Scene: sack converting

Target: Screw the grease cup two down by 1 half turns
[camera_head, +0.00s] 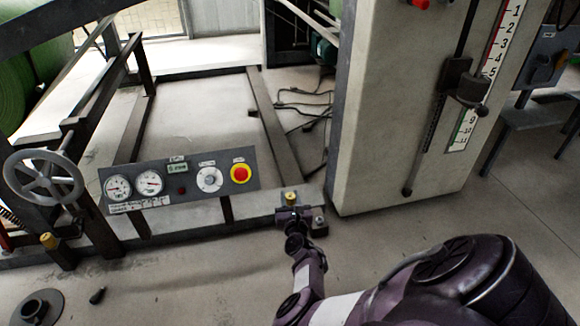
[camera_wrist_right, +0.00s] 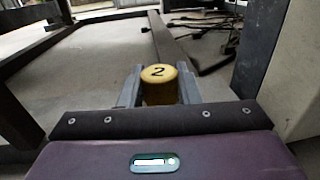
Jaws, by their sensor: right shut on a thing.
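The grease cup two (camera_head: 291,197) is a small yellow cap at the machine frame's front right corner. In the right wrist view it shows close up as a yellow cup (camera_wrist_right: 159,85) with a black "2" on top, upright between the fingers. My right gripper (camera_head: 291,207) is shut on it, with one finger on each side. In the right wrist view the gripper (camera_wrist_right: 160,92) hides the cup's lower part and its seat. My left gripper is not in view.
A control panel (camera_head: 180,182) with gauges and a red button stands left of the cup. A handwheel (camera_head: 43,177) and another yellow cap (camera_head: 48,241) are at the far left. A grey cabinet (camera_head: 400,110) with a scale rises close on the right. Cables (camera_head: 305,105) lie behind.

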